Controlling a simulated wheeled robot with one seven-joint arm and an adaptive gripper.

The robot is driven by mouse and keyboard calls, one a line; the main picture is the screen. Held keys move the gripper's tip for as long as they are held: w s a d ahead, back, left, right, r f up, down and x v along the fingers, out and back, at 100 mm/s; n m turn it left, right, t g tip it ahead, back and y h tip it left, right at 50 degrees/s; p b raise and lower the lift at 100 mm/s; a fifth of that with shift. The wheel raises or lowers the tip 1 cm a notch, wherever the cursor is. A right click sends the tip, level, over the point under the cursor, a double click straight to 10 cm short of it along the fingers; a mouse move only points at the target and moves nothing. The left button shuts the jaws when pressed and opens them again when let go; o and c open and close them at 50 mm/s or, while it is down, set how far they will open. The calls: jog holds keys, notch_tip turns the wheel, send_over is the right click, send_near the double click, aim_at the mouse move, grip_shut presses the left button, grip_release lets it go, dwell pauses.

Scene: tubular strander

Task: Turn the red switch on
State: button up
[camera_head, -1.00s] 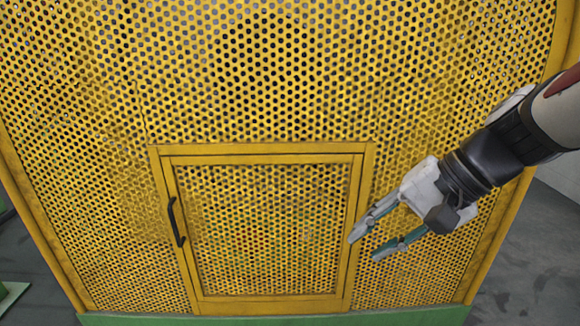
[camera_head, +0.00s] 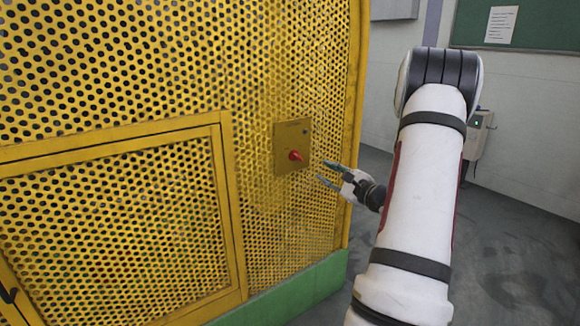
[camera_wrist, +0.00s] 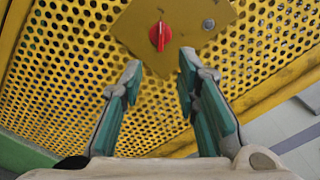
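The red switch (camera_head: 295,155) is a small knob on a yellow-brown plate (camera_head: 284,135) fixed to the perforated yellow panel. In the wrist view the red switch (camera_wrist: 160,36) shows at the top centre, on its plate (camera_wrist: 199,27), beyond the fingertips and apart from them. My gripper (camera_head: 327,173) is just to the right of the switch and slightly below it in the head view. In the wrist view my gripper (camera_wrist: 160,68) is open, with a clear gap between its teal-padded fingers and nothing between them.
A round grey fitting (camera_wrist: 208,24) sits on the plate beside the switch. A framed yellow mesh door (camera_head: 115,220) is to the left. A green base beam (camera_head: 300,285) runs below. A grey box (camera_head: 478,135) hangs on the wall at right. Open floor (camera_head: 500,240) lies right.

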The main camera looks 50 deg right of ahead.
aim_at(298, 158)
jog(key=b+x, duration=0.1)
jog(key=x, duration=1.2)
jog(key=shift+w+d, duration=0.2)
jog(key=shift+w, duration=0.1)
grip_shut()
